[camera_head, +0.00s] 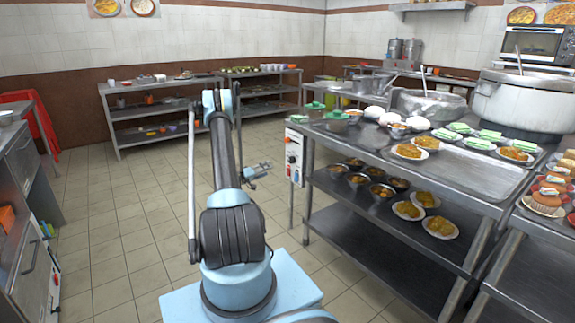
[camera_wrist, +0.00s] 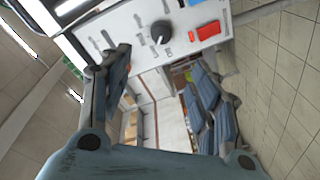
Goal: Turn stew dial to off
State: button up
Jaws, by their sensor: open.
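A white control panel (camera_head: 294,157) is fixed to the end of the steel counter, with a small dark dial (camera_head: 292,159) on it. In the wrist view the panel (camera_wrist: 128,22) fills the top, and the round black dial (camera_wrist: 161,33) with a light pointer mark sits near its middle. A red switch (camera_wrist: 208,31) is to the right of the dial. My gripper (camera_head: 262,168) is just left of the panel in the head view. In the wrist view my gripper (camera_wrist: 160,62) is open and empty, its fingers spread apart below the dial, which is not between them.
The steel counter (camera_head: 478,172) on the right holds pots, bowls and plates, with a lower shelf (camera_head: 385,222) of food bowls. A large stockpot (camera_head: 520,103) stands at the back right. Tiled floor (camera_head: 125,225) is clear to the left. A shelf rack (camera_head: 160,111) stands at the back wall.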

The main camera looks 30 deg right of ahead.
aim_at(290, 161)
jog(key=x, duration=1.7)
jog(key=shift+d+f, duration=0.2)
jog(key=shift+d, duration=0.1)
jog(key=c, duration=1.1)
